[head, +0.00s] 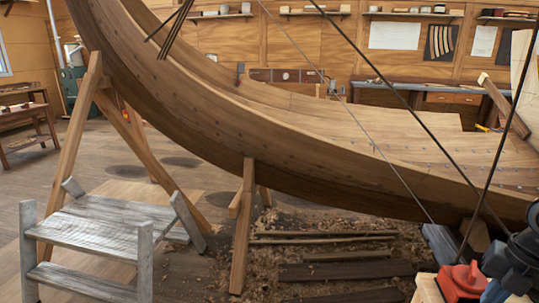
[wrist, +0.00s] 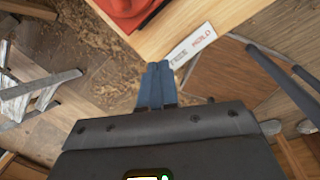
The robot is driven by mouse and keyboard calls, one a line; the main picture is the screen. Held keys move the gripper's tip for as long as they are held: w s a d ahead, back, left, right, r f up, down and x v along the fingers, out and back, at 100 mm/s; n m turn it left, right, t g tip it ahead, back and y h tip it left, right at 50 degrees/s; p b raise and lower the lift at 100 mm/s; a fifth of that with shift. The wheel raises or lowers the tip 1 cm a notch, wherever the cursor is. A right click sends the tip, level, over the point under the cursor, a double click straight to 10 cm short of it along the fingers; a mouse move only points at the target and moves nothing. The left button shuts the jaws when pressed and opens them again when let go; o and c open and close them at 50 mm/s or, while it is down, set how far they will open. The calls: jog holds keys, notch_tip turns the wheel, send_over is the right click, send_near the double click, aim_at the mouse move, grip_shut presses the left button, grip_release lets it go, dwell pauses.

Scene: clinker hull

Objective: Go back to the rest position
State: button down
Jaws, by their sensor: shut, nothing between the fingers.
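My gripper (wrist: 156,82) shows in the wrist view with its two blue-grey fingers pressed together and nothing between them. In the head view my dark arm end and gripper (head: 494,292) are at the lower right corner, partly cut off by the frame. The fingertips appear close to the edge of a light wooden board (wrist: 215,18). I cannot tell whether they touch it. A red object (wrist: 122,8) sits on that board, and it also shows in the head view (head: 462,282) just left of my gripper.
A white label (wrist: 192,44) with lettering is on the board's edge. A large planked hull (head: 300,140) spans the head view on wooden props (head: 243,225). A grey step stool (head: 95,235) stands at lower left. Dark planks (head: 345,271) and shavings lie below the hull.

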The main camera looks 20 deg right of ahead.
jog(key=w+a+r+m+t+y, duration=0.2)
jog(key=w+a+r+t, duration=0.15)
jog(key=w+a, duration=0.6)
jog(key=w+a+r+m+t+y, duration=0.1)
jog(key=w+a+r+t+y, duration=0.2)
jog(key=w+a, duration=0.65)
jog(key=w+a+r+m+t, duration=0.1)
jog(key=a+r+m+t, duration=0.3)
jog(key=a, duration=0.4)
jog(key=w+a+r+m+t, duration=0.1)
jog(key=a+r+m+t, duration=0.1)
jog(key=a+m+t, duration=0.45)
jog(key=s+a+f+m+g+h, duration=0.1)
jog(key=s+a+f+m+h, duration=0.2)
jog(key=s, duration=0.4)
jog(key=s+a+f+m+g+h, duration=0.1)
jog(key=s+f+m, duration=0.3)
jog(key=s, duration=0.2)
jog(key=s+a+f+m+h, duration=0.2)
jog(key=s+f+m, duration=0.15)
jog(key=s, duration=0.35)
jog(key=s+d, duration=0.3)
jog(key=s, duration=0.8)
jog(key=s+d+r+g, duration=0.1)
jog(key=s+d, duration=0.2)
jog(key=s, duration=0.7)
jog(key=shift+s+d+r+n+g+y, duration=0.2)
jog(key=shift+s+d+n+g+y, duration=0.1)
jog(key=shift+s+d, duration=0.1)
